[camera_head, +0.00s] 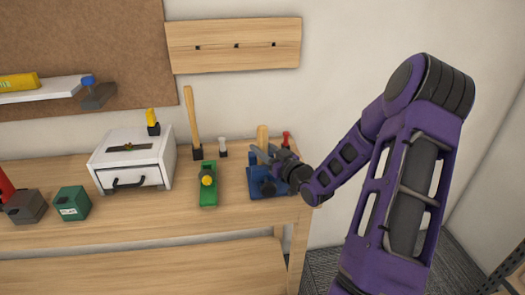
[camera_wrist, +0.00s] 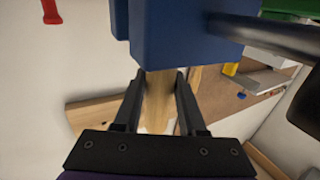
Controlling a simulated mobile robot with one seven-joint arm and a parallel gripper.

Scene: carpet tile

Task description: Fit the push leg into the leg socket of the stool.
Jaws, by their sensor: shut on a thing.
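My gripper (camera_head: 263,155) is at the blue vise (camera_head: 262,184) on the right end of the workbench. It is shut on an upright pale wooden post (camera_head: 262,134), which looks like the push leg. In the wrist view the post (camera_wrist: 158,98) shows between the two fingers (camera_wrist: 157,80), close to the blue vise jaws (camera_wrist: 180,38). The vise hides part of the post, and I cannot tell whether its jaws grip it. I cannot make out the stool or its leg socket in either view.
The workbench (camera_head: 120,233) also holds a green vise (camera_head: 208,190), a white drawer box (camera_head: 133,160), a tall wooden-handled tool (camera_head: 190,115), a red-handled tool (camera_head: 285,139) and a green block (camera_head: 72,203). A wooden rack (camera_head: 235,58) hangs on the wall. The bench front is mostly clear.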

